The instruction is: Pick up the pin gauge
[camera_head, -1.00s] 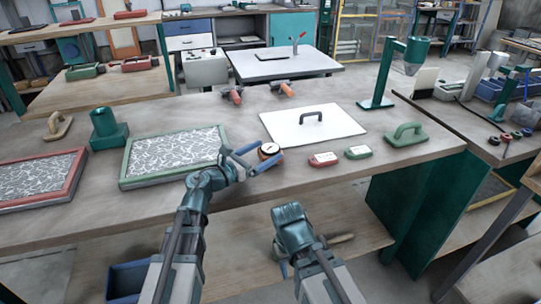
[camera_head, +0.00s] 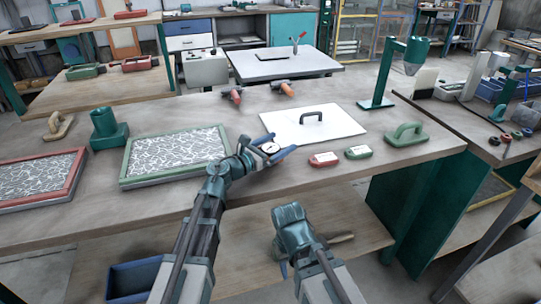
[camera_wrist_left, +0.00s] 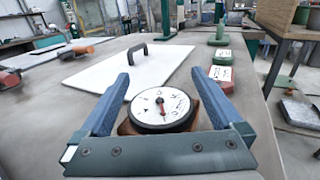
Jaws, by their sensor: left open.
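The pin gauge (camera_head: 270,148) is a round dial with a white face and a brown body, on the workbench in front of the white board. In the left wrist view the gauge (camera_wrist_left: 162,108) lies between the two blue fingers, close to the palm bar. My left gripper (camera_head: 279,144) is open, with one finger on each side of the gauge. In the wrist view the fingers (camera_wrist_left: 161,77) reach past the dial, with a visible gap at each side. My right gripper (camera_head: 283,264) hangs low in front of the bench edge; its jaw opening cannot be made out.
A white board (camera_head: 345,126) with a dark handle lies just behind the gauge. A red block (camera_head: 323,159) and a green block (camera_head: 358,152) sit to its right. A green-framed fibre tray (camera_head: 124,176) is at left. Bare bench lies in front of the blocks.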

